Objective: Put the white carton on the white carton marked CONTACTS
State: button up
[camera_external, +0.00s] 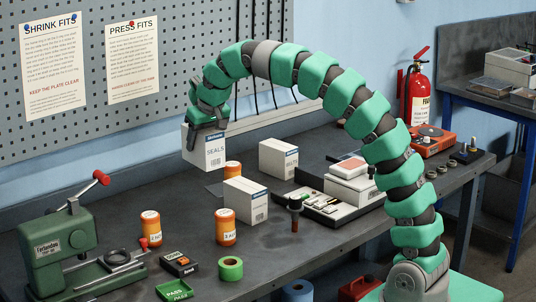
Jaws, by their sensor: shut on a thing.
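My gripper (206,124) points down at the upper middle left and is shut on a white carton (206,150) with a blue band and the word SEALS. The carton hangs upright in the air in front of the pegboard. Two more white cartons with blue bands stand on the bench. One carton (242,203) is nearer, below and right of the held one; its side print is too small to read. The other carton (276,159) is farther back and right; its print is not clear. I cannot tell which carton is marked CONTACTS.
Orange jars (226,232) stand near the cartons, one partly behind the nearer carton. A white scale-like device (354,182) and a tray of small parts (322,208) lie right of them. A green press (62,248) stands left. Green tape (230,268) lies at the front.

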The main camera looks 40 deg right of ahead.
aim_at(216, 131)
jog(key=shift+r, duration=0.45)
jog(key=shift+s+d+r+p, duration=0.2)
jog(key=shift+s+d+p, duration=0.25)
jog(key=shift+d, duration=0.35)
jog(key=shift+s+d+r+p, duration=0.25)
jog(key=shift+s+d, duration=0.3)
jog(key=shift+d, duration=0.25)
jog(key=s+d+p, duration=0.3)
jog(key=s+d, duration=0.2)
jog(key=s, duration=0.3)
jog(key=s+d+p, duration=0.4)
jog(key=s+d, duration=0.1)
jog(key=s, duration=0.3)
notch_tip(216, 131, down, 6)
jog(key=shift+n, duration=0.4)
jog(key=shift+w+a+f+p, duration=0.15)
jog(key=shift+w+f+p, duration=0.5)
jog(key=shift+w, duration=1.95)
jog(key=shift+w+a+f+p, duration=0.15)
jog(key=shift+w+f, duration=0.85)
jog(key=shift+w, duration=1.6)
jog(key=shift+w+a+f+p, duration=0.1)
jog(key=shift+w+f+p, duration=0.55)
jog(key=shift+w, duration=1.95)
jog(key=shift+f, duration=0.2)
